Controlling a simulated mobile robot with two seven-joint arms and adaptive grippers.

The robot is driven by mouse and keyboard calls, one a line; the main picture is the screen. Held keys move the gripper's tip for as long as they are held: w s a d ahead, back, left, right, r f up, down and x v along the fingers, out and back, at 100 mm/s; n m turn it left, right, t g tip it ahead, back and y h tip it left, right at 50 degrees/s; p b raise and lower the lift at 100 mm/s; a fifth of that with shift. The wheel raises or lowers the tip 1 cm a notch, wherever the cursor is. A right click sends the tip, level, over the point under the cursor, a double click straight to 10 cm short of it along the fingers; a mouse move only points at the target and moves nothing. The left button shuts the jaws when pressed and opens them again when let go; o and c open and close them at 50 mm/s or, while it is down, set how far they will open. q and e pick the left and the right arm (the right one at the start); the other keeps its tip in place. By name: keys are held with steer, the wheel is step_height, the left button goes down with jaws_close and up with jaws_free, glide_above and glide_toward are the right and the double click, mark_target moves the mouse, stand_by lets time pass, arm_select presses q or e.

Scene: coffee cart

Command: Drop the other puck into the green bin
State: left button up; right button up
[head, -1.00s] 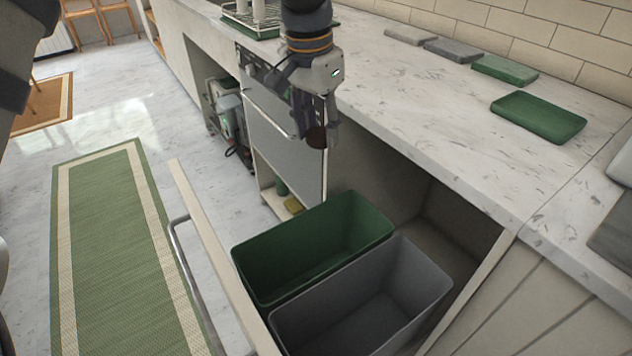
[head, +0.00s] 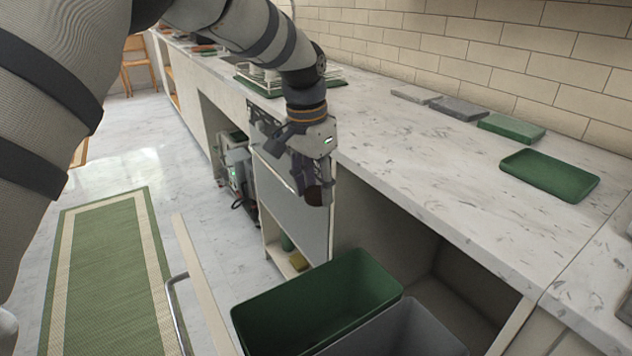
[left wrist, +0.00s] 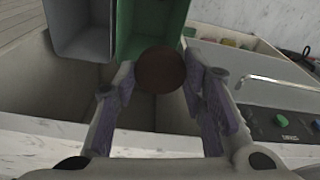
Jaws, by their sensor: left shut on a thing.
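A dark brown round puck (left wrist: 161,70) is between the fingers of my left gripper (left wrist: 162,85) in the left wrist view. In the head view my left gripper (head: 314,190) points down, shut on the puck (head: 313,195), which is partly hidden by the fingers. The gripper is in front of the counter edge, above and beyond the far end of the green bin (head: 320,308). The green bin stands in an open drawer and also shows in the left wrist view (left wrist: 150,20), behind the puck. The inside floor of the bin is not clear. My right gripper is not in view.
A grey bin (head: 400,330) stands beside the green one in the drawer, whose front panel (head: 203,285) is pulled out. The marble counter (head: 420,150) carries a green tray (head: 550,176) and several slabs. A dish rack (head: 290,75) stands farther back.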

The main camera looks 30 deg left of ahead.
mark_target(309, 195)
arm_select(q)
steer(key=o, duration=1)
steer(key=r, duration=0.4)
steer(key=s+r, duration=0.1)
steer(key=r, duration=0.7)
steer(key=shift+s+a, duration=0.2)
